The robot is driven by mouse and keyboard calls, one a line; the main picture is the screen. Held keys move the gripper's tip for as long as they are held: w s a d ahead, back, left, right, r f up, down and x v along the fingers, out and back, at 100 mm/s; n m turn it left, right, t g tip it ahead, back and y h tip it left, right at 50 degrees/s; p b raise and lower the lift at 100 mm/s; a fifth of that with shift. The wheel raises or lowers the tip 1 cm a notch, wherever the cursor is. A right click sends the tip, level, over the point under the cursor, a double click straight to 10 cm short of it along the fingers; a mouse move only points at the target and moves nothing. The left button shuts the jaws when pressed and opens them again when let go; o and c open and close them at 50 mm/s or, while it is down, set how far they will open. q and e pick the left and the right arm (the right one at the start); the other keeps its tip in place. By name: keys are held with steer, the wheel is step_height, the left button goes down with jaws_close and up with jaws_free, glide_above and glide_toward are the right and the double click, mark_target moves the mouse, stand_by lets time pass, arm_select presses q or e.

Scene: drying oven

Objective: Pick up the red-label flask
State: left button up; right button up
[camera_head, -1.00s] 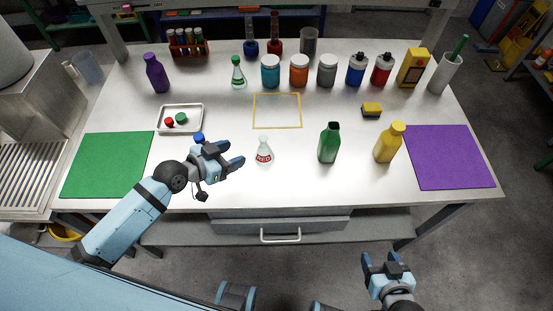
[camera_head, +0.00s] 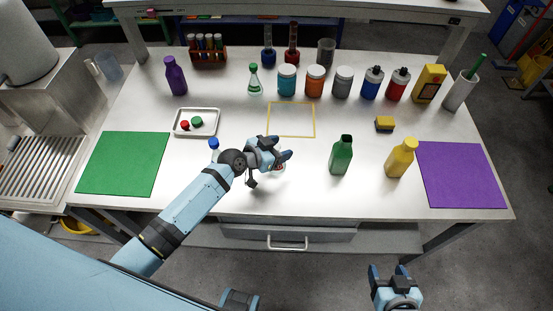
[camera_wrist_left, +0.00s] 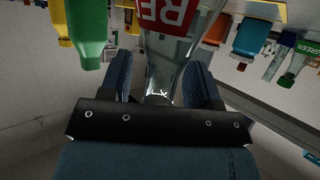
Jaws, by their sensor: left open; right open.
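The red-label flask (camera_head: 281,167) is clear glass and stands on the white table, mostly hidden in the head view by my left gripper (camera_head: 283,150). In the left wrist view the flask's red label (camera_wrist_left: 165,14) shows white letters "RE", and its clear narrow part (camera_wrist_left: 163,62) lies between my two blue fingers. There are gaps beside the glass, so the left gripper is open around it. My right gripper (camera_head: 389,273) is open and empty, in front of the table's front edge.
A green bottle (camera_head: 341,156) and a yellow bottle (camera_head: 401,160) stand to the right of the flask. A tray (camera_head: 197,135) and a yellow square outline (camera_head: 291,136) lie behind.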

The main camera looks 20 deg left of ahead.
arm_select(q)
steer(key=shift+w+d+f, duration=0.2)
steer(key=shift+w+d, duration=0.05)
steer(key=shift+w, duration=0.05)
steer(key=shift+c, duration=0.4)
jaws_close()
steer(key=shift+r, duration=0.1)
